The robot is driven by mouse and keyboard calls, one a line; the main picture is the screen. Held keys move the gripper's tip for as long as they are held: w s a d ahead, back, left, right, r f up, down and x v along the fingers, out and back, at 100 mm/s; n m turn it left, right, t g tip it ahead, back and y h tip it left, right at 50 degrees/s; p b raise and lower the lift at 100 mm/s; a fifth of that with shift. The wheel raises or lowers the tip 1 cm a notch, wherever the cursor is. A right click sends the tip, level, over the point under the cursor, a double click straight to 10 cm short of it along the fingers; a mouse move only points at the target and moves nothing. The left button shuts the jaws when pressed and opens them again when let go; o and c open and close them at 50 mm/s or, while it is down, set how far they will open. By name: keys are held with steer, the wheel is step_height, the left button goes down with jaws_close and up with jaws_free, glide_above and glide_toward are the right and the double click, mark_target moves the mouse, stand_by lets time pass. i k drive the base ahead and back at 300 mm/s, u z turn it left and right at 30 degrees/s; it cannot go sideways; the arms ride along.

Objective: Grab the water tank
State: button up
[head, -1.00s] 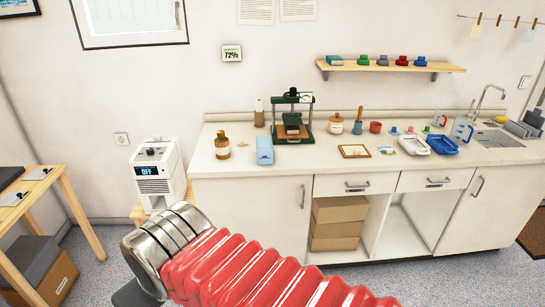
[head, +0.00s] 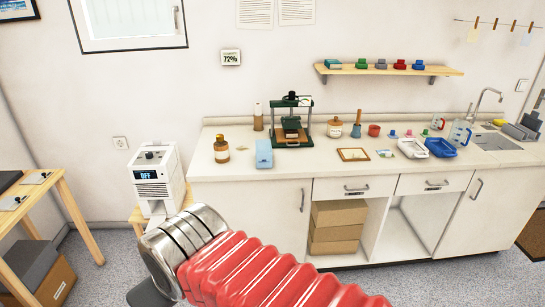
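No part is clearly marked as the water tank.
A wooden table (head: 62,198) stands at the left. A wall display (head: 231,58) reads 72%.

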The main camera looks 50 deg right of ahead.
mark_target(263, 151)
steer(key=z, duration=0.55)
steer(key=i, duration=1.5)
